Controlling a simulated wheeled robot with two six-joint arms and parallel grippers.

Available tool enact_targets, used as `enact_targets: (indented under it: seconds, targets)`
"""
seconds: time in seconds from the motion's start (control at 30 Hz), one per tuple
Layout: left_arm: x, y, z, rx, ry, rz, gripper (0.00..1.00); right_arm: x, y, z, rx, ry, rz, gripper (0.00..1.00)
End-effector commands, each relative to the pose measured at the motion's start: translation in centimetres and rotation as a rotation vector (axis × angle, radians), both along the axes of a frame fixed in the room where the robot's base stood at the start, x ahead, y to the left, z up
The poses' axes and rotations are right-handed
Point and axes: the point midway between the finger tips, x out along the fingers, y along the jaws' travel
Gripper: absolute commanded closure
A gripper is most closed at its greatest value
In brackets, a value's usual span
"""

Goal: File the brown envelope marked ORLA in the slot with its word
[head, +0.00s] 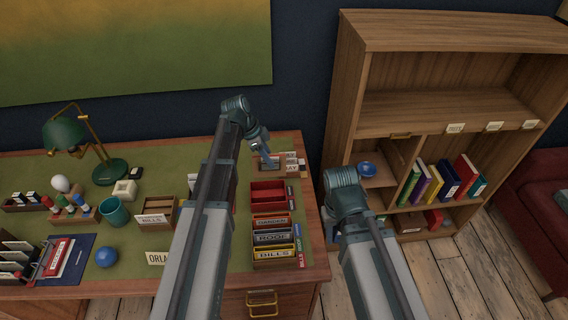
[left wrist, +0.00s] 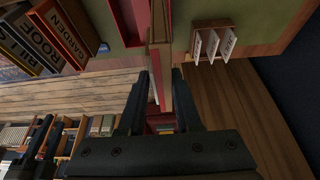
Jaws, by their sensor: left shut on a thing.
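My left gripper (left wrist: 162,80) is shut on a thin brown thing (left wrist: 160,28), seen nearly edge-on in the left wrist view. No word shows on it, so I cannot tell that it is the ORLA envelope. In the head view the left gripper (head: 265,156) is over the back right of the desk, beside a small card holder (head: 292,167). A cream card marked ORLA (head: 157,258) shows at the desk's front, partly behind my left arm; what bears it is hidden. In the head view my right arm's end hides its gripper; dark shapes low left in the left wrist view are unclear.
A red tray (head: 267,193) and slots marked GARDEN (head: 272,222), ROOF (head: 272,238) and BILLS (head: 272,254) line the desk's right side. A wooden tray marked BILLS (head: 152,219), a teal cup (head: 114,211) and a lamp (head: 67,131) stand left. A bookcase (head: 440,90) stands right.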

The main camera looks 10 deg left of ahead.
Motion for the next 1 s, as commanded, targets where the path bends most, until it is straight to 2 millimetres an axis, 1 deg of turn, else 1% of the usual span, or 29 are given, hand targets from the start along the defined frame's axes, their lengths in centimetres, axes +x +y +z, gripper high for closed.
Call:
enact_targets:
  seconds: [0.03,0.13,0.57,0.77,1.0]
  targets:
    - [0.2,0.6,0.0,0.000,0.000,0.008,1.00,0.0,0.0,0.0,0.000,0.000,0.000,0.62]
    - [0.3,1.1,0.0,0.000,0.000,0.014,1.00,0.0,0.0,0.0,0.000,0.000,0.000,0.62]
    - [0.3,1.2,-0.2,0.000,0.001,0.014,1.00,0.0,0.0,-0.2,0.000,0.000,0.000,0.62]
    - [0.3,1.2,-1.3,0.000,0.001,0.014,1.00,0.0,0.0,-1.3,0.000,0.000,0.000,0.62]
    - [0.3,1.2,-3.3,0.000,0.001,0.014,1.00,0.0,0.0,-3.3,0.000,0.000,0.000,0.62]
